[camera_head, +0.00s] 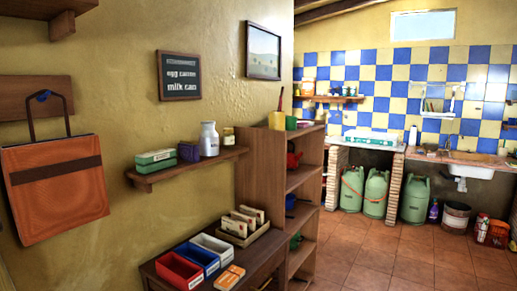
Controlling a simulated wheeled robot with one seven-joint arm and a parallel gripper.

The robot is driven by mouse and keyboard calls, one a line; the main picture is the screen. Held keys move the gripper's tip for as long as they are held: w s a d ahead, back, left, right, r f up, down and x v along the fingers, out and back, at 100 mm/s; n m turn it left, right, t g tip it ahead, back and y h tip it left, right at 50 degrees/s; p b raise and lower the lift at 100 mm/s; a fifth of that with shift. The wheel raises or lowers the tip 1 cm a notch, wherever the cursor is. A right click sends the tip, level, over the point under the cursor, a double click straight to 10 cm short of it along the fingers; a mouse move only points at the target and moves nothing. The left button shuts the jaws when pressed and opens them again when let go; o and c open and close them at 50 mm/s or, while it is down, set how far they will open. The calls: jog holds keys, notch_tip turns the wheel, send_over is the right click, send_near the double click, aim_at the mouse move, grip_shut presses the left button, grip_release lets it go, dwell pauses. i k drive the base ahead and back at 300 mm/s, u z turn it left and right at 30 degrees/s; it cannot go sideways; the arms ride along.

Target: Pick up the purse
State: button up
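The one bag in view is an orange-brown bag (58,205) with a dark band across it, which may be the purse. It hangs by its dark handle from a blue hook on a wooden board (25,97) at the left wall. Nothing touches it from the front. My gripper is not in view.
A wall shelf (185,168) holds an egg carton (155,157) and a metal milk can (209,139). Below, a dark table (240,262) carries red, blue and white boxes. A wooden shelf unit (255,175) stands beyond. Tiled floor (385,255) is open at the right.

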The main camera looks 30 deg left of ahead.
aim_at(187, 151)
jog(key=i, duration=1.55)
jog(key=u, duration=0.8)
jog(key=i, duration=1.15)
jog(key=u, duration=1.6)
jog(key=i, duration=0.6)
jog(key=u, duration=0.4)
